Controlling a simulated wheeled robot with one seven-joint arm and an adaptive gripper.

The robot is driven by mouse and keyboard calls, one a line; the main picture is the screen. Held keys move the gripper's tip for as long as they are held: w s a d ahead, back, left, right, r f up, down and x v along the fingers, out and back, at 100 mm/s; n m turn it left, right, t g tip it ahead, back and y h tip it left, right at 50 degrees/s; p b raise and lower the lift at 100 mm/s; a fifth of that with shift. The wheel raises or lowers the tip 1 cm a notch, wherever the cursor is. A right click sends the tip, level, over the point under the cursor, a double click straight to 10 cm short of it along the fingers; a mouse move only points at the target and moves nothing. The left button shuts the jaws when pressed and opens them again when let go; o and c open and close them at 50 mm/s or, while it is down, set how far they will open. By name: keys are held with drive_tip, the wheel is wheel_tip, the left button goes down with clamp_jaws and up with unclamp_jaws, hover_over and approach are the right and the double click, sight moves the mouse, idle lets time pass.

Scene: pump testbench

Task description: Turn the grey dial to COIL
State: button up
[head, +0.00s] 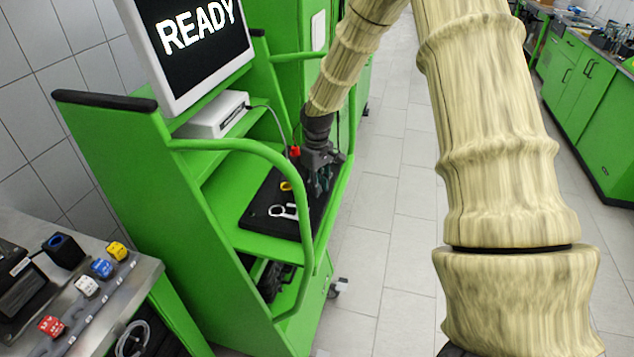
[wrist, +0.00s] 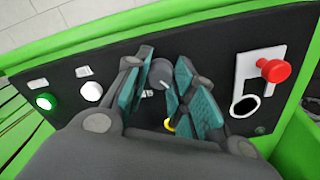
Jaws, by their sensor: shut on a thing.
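The grey dial (wrist: 160,73) sits on the black panel (wrist: 212,68) in the wrist view, between the teal finger pads of my gripper (wrist: 163,62). A short pale mark shows on the dial's lower part. My gripper is shut on the dial, with one finger on each side. In the head view my gripper (head: 320,178) reaches down to the far part of the black panel (head: 262,212) on the green cart and hides the dial. I cannot read a COIL label in either view.
The panel also bears a green button (wrist: 44,101), a white button (wrist: 92,91), a red knob (wrist: 273,70) on a white plate and a yellow part (wrist: 169,125). A green rail (head: 290,180) runs along the cart. The screen (head: 195,35) reads READY.

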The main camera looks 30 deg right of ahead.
drive_tip(key=shift+w+r+n, duration=0.1)
drive_tip(key=shift+r+n, duration=0.05)
drive_tip(key=shift+n, duration=0.45)
drive_tip(key=o, duration=1.1)
drive_tip(key=shift+d, duration=0.1)
drive_tip(key=shift+c, duration=0.2)
wheel_tip(320, 180, up, 12)
drive_tip(key=shift+f, duration=0.2)
